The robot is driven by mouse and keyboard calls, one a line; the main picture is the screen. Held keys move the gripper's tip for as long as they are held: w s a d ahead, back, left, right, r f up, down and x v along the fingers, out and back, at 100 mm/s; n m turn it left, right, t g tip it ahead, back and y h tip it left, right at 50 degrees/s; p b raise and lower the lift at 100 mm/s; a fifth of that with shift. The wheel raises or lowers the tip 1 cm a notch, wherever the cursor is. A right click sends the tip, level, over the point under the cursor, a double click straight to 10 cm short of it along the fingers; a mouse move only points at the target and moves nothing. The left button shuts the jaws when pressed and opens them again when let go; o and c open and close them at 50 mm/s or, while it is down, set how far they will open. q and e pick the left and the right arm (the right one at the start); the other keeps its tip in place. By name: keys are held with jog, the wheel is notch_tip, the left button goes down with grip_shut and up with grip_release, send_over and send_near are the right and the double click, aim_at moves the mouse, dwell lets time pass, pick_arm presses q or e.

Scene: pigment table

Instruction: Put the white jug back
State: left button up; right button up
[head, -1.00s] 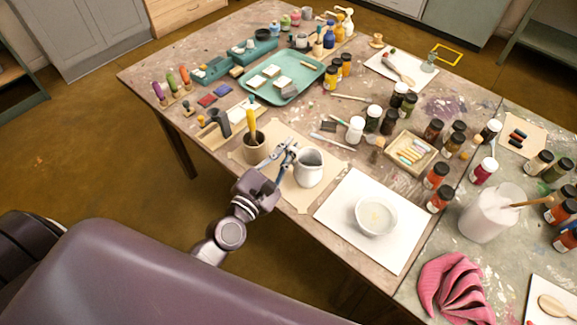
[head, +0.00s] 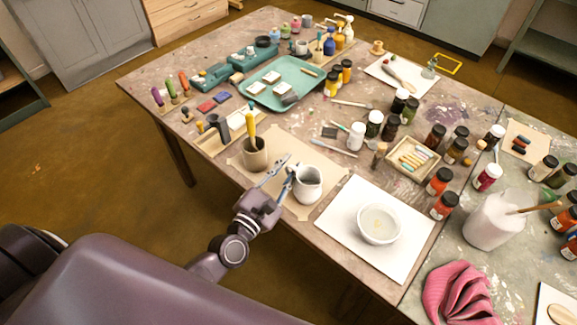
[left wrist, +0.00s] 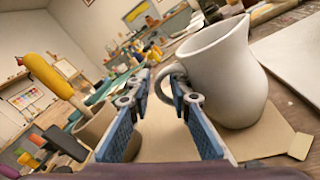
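The white jug (head: 309,187) stands on a tan paper sheet (head: 288,140) near the table's front edge. In the left wrist view the jug (left wrist: 228,75) is large at the right, its handle toward my fingers. My left gripper (head: 284,170) is just left of the jug in the head view. Its two blue fingers (left wrist: 160,110) are apart in the left wrist view, with a gap between them. The right finger overlaps the handle in the picture; I cannot tell whether they touch. My right gripper is not in view.
A brown cup (head: 256,158) with a yellow-handled tool stands left of the jug. A white bowl (head: 379,224) sits on a white sheet (head: 345,213) to the right. A teal tray (head: 262,98), several paint jars and a chalk box (head: 432,163) fill the table behind.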

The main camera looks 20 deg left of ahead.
pick_arm(q)
jog(key=shift+o, duration=0.4)
jog(key=shift+r, duration=0.1)
jog(key=shift+s, duration=0.2)
jog(key=s+a+b, duration=0.1)
jog(key=s+b, duration=0.1)
jog(key=s, duration=0.9)
jog(key=shift+s+a, duration=0.3)
jog(key=shift+a, duration=0.1)
